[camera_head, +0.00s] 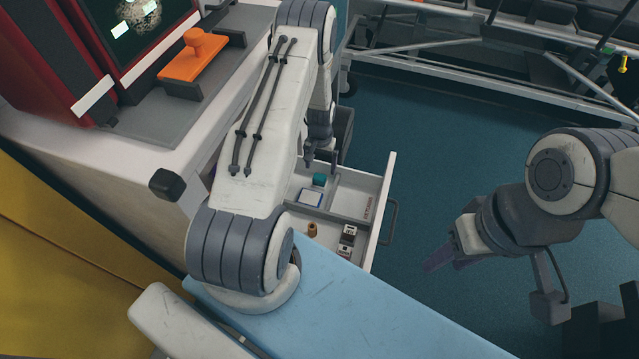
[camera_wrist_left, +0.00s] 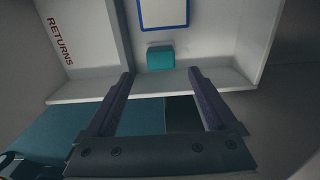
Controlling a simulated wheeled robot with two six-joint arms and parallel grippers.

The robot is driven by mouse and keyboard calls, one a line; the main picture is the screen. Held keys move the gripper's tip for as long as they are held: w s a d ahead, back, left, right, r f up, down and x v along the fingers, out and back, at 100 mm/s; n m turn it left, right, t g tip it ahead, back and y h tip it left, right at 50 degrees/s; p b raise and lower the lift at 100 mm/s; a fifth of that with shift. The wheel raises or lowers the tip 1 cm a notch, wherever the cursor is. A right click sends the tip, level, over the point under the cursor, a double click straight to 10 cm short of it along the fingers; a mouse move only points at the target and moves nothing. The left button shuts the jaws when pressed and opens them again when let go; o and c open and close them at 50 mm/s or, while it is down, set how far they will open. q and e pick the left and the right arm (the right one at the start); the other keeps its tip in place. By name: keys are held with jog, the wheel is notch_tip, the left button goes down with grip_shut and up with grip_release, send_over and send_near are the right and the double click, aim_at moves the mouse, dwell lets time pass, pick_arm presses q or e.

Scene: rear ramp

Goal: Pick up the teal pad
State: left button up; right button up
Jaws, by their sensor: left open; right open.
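The teal pad (camera_head: 319,180) is a small block in the open white drawer, beside a blue-edged white card. In the left wrist view the teal pad (camera_wrist_left: 160,58) lies near the drawer's wall, in the compartment next to the one marked RETURNS. My left gripper (camera_wrist_left: 162,75) is open, its two fingers on either side of the pad's line of sight and apart from it. In the head view my left gripper is mostly hidden behind its arm, near the drawer's far end. My right gripper (camera_head: 440,262) is open and empty, over the floor right of the drawer.
The drawer (camera_head: 383,200) has dividers and a handle at its right. The card (camera_head: 311,197), a brown cylinder (camera_head: 312,229) and small dark-and-white items (camera_head: 348,236) lie in it. An orange object (camera_head: 194,60) sits on the counter.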

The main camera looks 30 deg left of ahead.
aim_at(320, 176)
pick_arm(q)
notch_tip(320, 176, down, 7)
jog(key=shift+a+r+b, duration=0.1)
jog(key=shift+r+b, duration=0.1)
jog(key=shift+b, duration=0.65)
jog(key=shift+c, duration=0.3)
grip_shut()
jog(key=shift+r, duration=0.1)
notch_tip(320, 176, up, 4)
jog(key=shift+r+p, duration=0.1)
jog(key=shift+p, duration=0.65)
jog(key=d+r+p, duration=0.1)
jog(key=d+r, duration=0.2)
jog(key=d, duration=0.2)
jog(key=w+d+r+p, duration=0.1)
jog(key=d+r, duration=0.2)
jog(key=d, duration=0.3)
jog(key=shift+w+d+r, duration=0.15)
jog(key=shift+d+r, duration=0.15)
jog(key=shift+r, duration=0.05)
